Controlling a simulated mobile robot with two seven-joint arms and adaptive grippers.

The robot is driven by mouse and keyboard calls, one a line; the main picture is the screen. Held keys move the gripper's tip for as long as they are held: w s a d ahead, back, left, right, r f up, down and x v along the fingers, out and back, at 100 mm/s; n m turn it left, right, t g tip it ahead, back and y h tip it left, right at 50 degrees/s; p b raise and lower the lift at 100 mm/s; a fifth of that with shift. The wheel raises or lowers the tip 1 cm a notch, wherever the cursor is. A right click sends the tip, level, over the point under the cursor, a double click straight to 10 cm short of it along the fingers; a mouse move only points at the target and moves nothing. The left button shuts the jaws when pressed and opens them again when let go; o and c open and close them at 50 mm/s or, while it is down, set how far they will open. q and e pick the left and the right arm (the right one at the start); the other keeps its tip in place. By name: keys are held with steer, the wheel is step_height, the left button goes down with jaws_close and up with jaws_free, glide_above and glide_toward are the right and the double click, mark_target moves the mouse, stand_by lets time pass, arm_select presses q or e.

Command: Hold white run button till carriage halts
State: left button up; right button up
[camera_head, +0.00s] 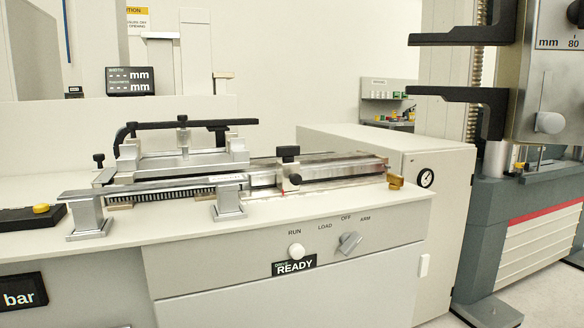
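The white round run button (296,251) is on the front panel of the bench, below the label RUN. Nothing touches it. A small display (294,265) just under it reads READY. To its right, a grey selector knob (350,243) sits below the labels LOAD, OFF and ARM; its handle tilts up and right, seemingly toward ARM. On the bench top, a metal slide block (330,172) with a black knob (288,152) sits on a long rail, likely the carriage. Whether it moves cannot be told from one frame. Neither of my grippers is in view.
A metal fixture with a black bar (185,125) stands on the bench (330,205). A black pad with a yellow button (40,209) is at left. A tall test machine with black arms (460,95) stands at right. The space before the panel is clear.

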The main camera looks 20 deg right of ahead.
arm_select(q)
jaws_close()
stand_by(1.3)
